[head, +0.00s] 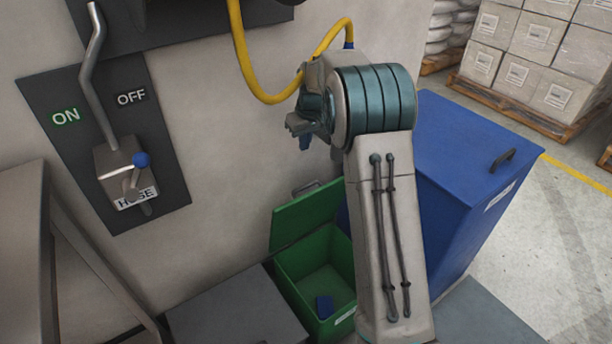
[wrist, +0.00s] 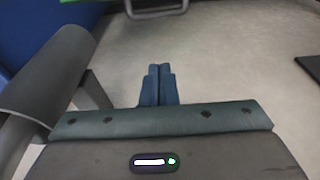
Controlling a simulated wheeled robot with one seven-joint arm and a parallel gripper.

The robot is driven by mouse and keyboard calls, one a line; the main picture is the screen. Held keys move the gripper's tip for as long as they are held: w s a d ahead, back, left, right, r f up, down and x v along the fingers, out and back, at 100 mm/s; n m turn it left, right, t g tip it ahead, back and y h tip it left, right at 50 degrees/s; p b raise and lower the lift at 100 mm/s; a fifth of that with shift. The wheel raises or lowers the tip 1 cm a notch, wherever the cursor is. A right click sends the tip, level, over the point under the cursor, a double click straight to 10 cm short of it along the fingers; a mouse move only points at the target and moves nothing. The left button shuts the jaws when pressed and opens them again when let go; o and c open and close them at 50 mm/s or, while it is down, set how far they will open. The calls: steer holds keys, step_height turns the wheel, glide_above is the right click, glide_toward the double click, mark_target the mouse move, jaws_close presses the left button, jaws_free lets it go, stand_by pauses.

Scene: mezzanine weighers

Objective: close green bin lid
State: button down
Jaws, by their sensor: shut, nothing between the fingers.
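The green bin (head: 318,283) stands low against the wall in the head view. Its green lid (head: 307,213) is raised and leans back toward the wall, with a grey handle at its top edge. A small blue object (head: 324,306) lies inside the bin. My gripper (head: 304,142) is above the bin, apart from the lid; my arm hides the bin's right side. In the wrist view my blue fingers (wrist: 159,70) are together and empty. A grey handle (wrist: 157,10) and a thin green edge (wrist: 88,1) show at the top there.
A blue bin (head: 455,165) with a shut lid stands to the right. A yellow hose (head: 247,70) hangs by my wrist. A lever panel marked ON and OFF (head: 105,130) is on the wall. A grey surface (head: 235,312) lies left of the green bin.

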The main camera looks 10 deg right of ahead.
steer(key=s+d+b+x, duration=0.1)
steer(key=b+x, duration=0.2)
steer(key=x, duration=1)
steer(key=shift+d+f+n, duration=0.25)
steer(key=shift+f+n, duration=0.05)
steer(key=shift+f, duration=0.15)
steer(key=shift+f+b, duration=0.1)
steer(key=shift+b, duration=0.25)
